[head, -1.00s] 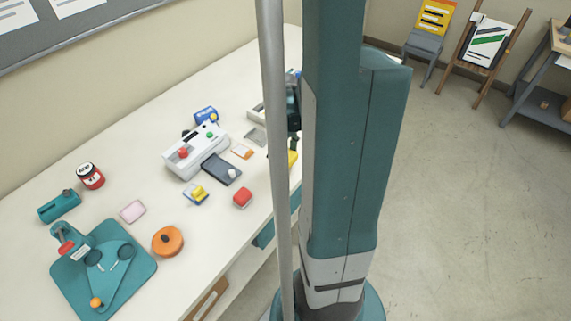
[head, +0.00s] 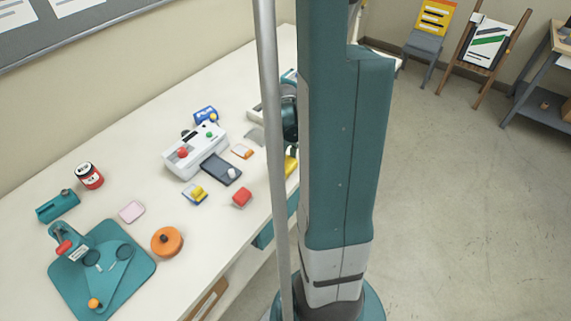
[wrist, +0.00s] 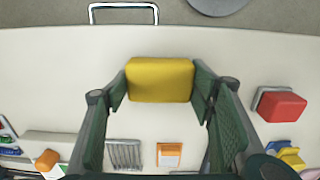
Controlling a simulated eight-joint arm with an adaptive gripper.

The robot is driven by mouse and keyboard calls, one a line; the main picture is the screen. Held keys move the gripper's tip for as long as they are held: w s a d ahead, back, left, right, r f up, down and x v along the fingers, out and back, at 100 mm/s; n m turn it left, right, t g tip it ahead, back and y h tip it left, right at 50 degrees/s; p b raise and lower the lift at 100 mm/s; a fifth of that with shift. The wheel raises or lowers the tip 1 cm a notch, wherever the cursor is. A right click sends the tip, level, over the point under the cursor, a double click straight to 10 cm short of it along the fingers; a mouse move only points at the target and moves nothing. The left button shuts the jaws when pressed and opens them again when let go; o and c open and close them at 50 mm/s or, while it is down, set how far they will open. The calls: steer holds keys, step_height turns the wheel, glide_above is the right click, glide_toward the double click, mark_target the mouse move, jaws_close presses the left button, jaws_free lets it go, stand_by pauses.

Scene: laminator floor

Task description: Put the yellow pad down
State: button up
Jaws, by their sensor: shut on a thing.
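The yellow pad (wrist: 160,72) is a rounded block between the two dark green fingers of my gripper (wrist: 160,88) in the wrist view. The fingers touch its left and right ends, and my gripper is shut on it. The pad is over the pale table (wrist: 60,85), near its edge. Whether its underside touches the table I cannot tell. In the head view, a part of the yellow pad (head: 291,166) shows by the table's right edge. The grey pole and my arm hide most of my gripper there.
A red block (wrist: 282,104) lies right of my gripper, with a yellow-topped piece (wrist: 291,157) below it. An orange-and-white card (wrist: 169,155) and a grey ribbed plate (wrist: 124,154) lie close by. A white machine (head: 195,150) stands further left. Bare table surrounds the pad.

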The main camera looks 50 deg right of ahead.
mark_target(286, 164)
steer(key=o, duration=0.9)
steer(key=shift+f, duration=0.1)
steer(key=shift+r+p, duration=1.1)
steer(key=shift+r, duration=5.05)
